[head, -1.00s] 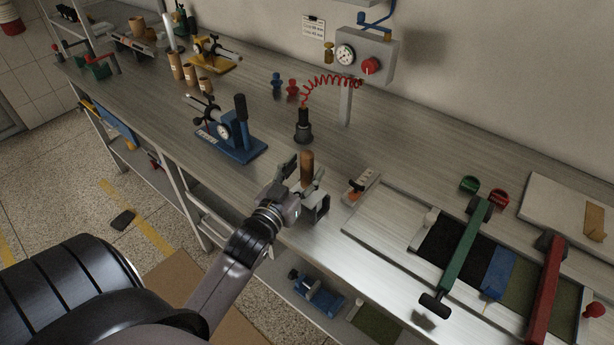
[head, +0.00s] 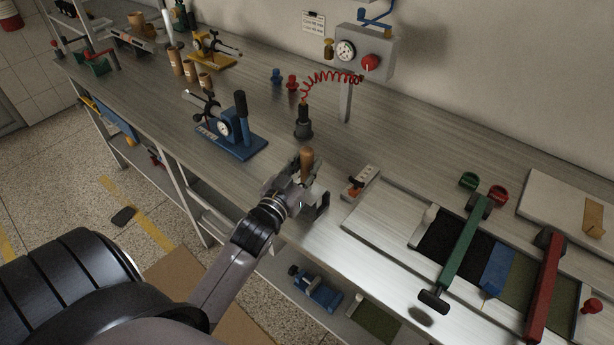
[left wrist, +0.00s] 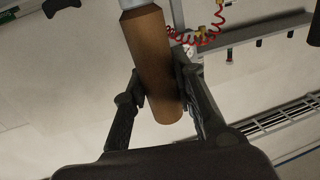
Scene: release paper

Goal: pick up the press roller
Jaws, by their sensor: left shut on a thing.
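The press roller shows as a brown wooden handle (head: 307,160) standing roughly upright near the front edge of the bench. My left gripper (head: 306,178) is shut around the handle from the front. In the left wrist view the wooden handle (left wrist: 150,55) lies between the two dark fingers, which press on its sides. The lower part of the roller is hidden behind my gripper and the grey metal block (head: 322,202) beside it. I cannot tell whether it is clear of the bench. My right gripper is not in view.
A blue press with a dial (head: 232,140) stands behind to the left. A dark tool on a red coiled hose (head: 303,125) stands behind the handle. A small block with an orange-tipped lever (head: 357,184) and a frame with green (head: 468,245) and red bars lie right.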

